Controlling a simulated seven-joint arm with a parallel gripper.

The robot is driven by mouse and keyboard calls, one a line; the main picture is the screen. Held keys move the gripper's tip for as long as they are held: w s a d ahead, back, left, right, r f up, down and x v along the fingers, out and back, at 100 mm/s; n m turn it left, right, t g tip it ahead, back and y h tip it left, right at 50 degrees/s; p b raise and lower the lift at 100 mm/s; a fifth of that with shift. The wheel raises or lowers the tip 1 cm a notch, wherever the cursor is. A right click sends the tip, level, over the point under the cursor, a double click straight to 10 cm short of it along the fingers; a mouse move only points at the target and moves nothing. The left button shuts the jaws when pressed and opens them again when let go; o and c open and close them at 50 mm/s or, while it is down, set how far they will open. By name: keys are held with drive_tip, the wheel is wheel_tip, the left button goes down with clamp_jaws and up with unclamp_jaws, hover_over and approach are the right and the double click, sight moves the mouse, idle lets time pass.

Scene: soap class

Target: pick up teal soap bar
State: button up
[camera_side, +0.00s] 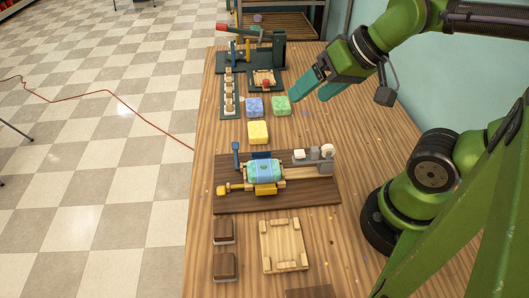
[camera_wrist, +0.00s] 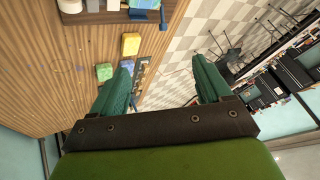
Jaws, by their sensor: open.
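The teal soap bar (camera_side: 264,171) lies in a wooden fixture on a dark board at the middle of the bench, with a bluer band across its middle. In the wrist view a teal piece (camera_wrist: 146,3), apparently the same bar, is cut off by the top edge. My gripper (camera_side: 311,88) is above the far part of the bench, up and to the right of the bar in the side view and well apart from it. Its two teal fingers (camera_wrist: 165,75) are spread with nothing between them.
A yellow bar (camera_side: 258,132), a blue bar (camera_side: 254,107) and a green bar (camera_side: 281,106) lie beyond the fixture. A dark press (camera_side: 262,60) stands at the far end. A wooden tray (camera_side: 283,246) and two brown blocks (camera_side: 224,249) are at the near end.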

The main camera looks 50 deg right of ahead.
drive_tip(key=shift+o, duration=0.7)
drive_tip(key=n+g+h, duration=0.2)
drive_tip(key=n+g, duration=0.5)
drive_tip(key=n, duration=0.6)
hover_over(263, 167)
wheel_tip(263, 167, down, 6)
drive_tip(key=r, duration=0.1)
drive_tip(key=f, duration=1.1)
drive_tip(key=shift+d+f, duration=0.25)
drive_tip(key=shift+a+f, duration=0.15)
drive_tip(key=shift+f, duration=1.2)
drive_tip(key=shift+a+f, duration=0.1)
drive_tip(key=shift+f, duration=1.25)
